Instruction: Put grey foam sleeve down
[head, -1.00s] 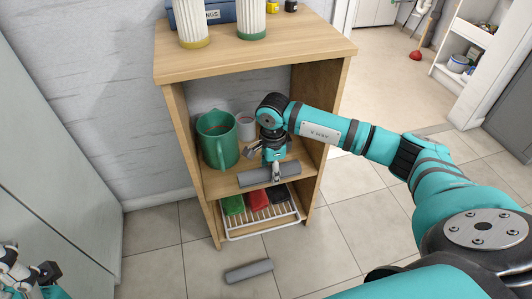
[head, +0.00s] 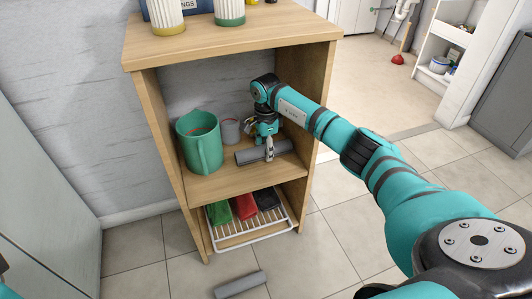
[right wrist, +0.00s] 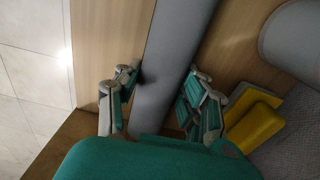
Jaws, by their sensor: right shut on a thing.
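A grey foam sleeve (head: 248,156) lies crosswise inside the shelf compartment, at its right side, close to the shelf board. I cannot tell whether it touches the board. My right gripper (head: 269,150) is shut on it from above. In the right wrist view the sleeve (right wrist: 172,50) runs between the two fingers of this gripper (right wrist: 160,92). A second grey foam sleeve (head: 240,285) lies on the floor in front of the unit. My left gripper is out of view.
The wooden unit's middle shelf (head: 215,188) holds a green jug (head: 200,145) at left and a grey cup (head: 230,132) behind. A yellow thing (right wrist: 250,125) shows near the gripper. Below, a white rack (head: 265,235) holds green, red and dark items. The shelf's front strip is clear.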

